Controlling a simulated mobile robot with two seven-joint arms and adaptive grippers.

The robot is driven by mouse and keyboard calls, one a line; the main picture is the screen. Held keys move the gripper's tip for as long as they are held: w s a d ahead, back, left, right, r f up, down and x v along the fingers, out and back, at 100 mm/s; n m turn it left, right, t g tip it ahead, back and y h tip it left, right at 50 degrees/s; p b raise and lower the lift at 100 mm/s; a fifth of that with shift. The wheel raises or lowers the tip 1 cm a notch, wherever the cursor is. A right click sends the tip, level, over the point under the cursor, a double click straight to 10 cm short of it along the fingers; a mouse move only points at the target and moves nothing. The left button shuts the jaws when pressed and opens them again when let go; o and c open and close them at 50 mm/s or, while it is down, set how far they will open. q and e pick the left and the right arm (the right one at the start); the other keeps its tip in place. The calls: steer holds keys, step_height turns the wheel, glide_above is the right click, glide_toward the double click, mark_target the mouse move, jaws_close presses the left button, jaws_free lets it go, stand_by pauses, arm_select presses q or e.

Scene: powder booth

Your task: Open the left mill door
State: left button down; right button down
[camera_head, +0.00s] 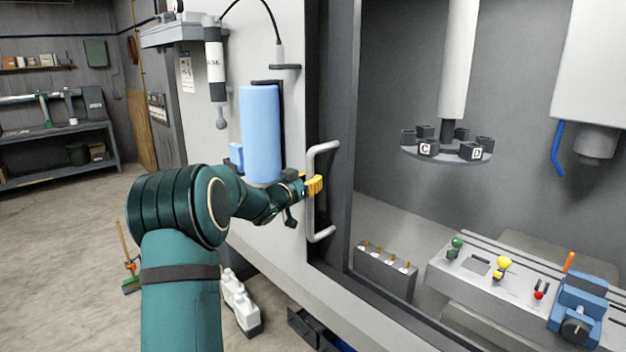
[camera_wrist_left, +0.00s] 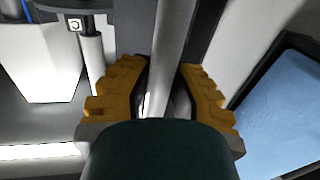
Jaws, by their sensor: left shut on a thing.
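The left mill door (camera_head: 330,95) shows as a dark frame edge in the head view, with a light grey vertical bar handle (camera_head: 312,215) on it. My left gripper (camera_head: 315,185) has yellow finger pads and is at the middle of that handle. In the left wrist view my left gripper (camera_wrist_left: 163,95) has its two yellow pads on either side of the handle (camera_wrist_left: 172,45), shut on it. The wrist housing hides the lower part of the handle there. My right gripper is in neither view.
Inside the mill, a bed carries a blue vise (camera_head: 580,305) and small coloured knobs (camera_head: 503,264). A round tool carousel (camera_head: 446,152) hangs above. White jugs (camera_head: 240,302) stand on the floor below. Open floor lies at left.

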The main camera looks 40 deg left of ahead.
arm_select(q)
steer(key=c, duration=0.8)
jaws_free()
steer(key=shift+a, duration=0.1)
steer(key=shift+c, duration=0.2)
steer(key=shift+s, duration=0.1)
steer(key=s+d, duration=0.1)
steer(key=s, duration=1)
steer(key=shift+s+d, duration=0.25)
steer(key=shift+s, duration=0.15)
